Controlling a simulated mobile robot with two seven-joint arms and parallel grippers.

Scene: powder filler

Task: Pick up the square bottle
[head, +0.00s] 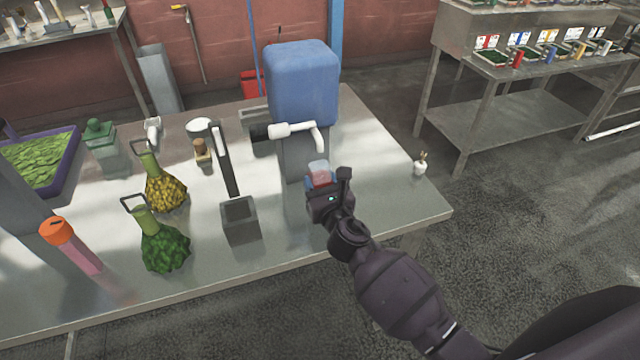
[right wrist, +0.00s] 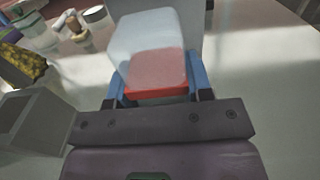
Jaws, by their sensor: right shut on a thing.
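My right gripper (head: 323,186) is near the front of the dispenser on the steel table. It is shut on a small squarish translucent bottle (head: 319,170) with red contents. In the right wrist view the bottle (right wrist: 153,55) stands between the blue fingertips (right wrist: 157,90), its clear whitish part towards the top of the picture and its red part near the fingers. I cannot tell whether its base touches the table. My left gripper is not in view.
A blue tank dispenser (head: 302,85) with a white spout (head: 300,132) stands just behind the bottle. A grey scoop-like box (head: 240,220), yellow flask (head: 165,192), green flask (head: 165,248), pink tube (head: 75,246) and green jar (head: 101,145) are left. The table's right side is mostly clear.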

